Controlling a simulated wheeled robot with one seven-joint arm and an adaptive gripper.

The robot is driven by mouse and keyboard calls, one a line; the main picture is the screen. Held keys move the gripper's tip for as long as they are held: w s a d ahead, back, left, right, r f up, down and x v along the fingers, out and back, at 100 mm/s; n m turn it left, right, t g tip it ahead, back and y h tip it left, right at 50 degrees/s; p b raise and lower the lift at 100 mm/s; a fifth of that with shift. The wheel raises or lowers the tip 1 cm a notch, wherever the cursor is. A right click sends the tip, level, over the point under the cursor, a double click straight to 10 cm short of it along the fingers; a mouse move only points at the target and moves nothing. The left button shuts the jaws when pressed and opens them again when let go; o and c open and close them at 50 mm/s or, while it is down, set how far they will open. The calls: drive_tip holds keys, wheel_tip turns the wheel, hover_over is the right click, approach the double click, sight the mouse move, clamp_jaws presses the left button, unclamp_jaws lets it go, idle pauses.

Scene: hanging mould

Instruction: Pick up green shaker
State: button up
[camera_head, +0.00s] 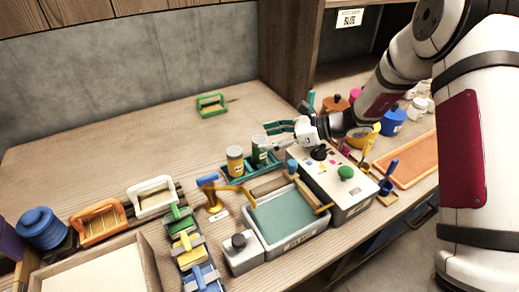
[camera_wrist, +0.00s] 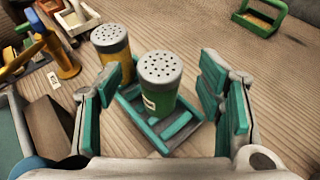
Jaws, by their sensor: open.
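The green shaker (camera_wrist: 158,95) has a grey perforated lid and stands upright in a green tray (camera_wrist: 150,137). In the head view the green shaker (camera_head: 260,150) stands at the right end of the tray, beside my gripper. My gripper (camera_wrist: 165,100) is open, with one teal-padded finger on each side of the green shaker and gaps between. A yellow shaker (camera_wrist: 112,48) stands in the same tray, left of the green one, close to my left finger.
A grey machine (camera_head: 335,180) with a green knob and a grey basin (camera_head: 287,222) stand in front of the tray. A brass tap-like stand (camera_head: 213,200) with a blue handle is to the left. A green frame (camera_head: 210,104) lies at the back, with clear wood around it.

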sight(260, 138)
drive_tip(key=x, duration=0.3)
drive_tip(key=shift+a+f, duration=0.15)
drive_tip(key=shift+a, duration=0.1)
drive_tip(key=c, duration=1.2)
drive_tip(key=shift+c, duration=0.2)
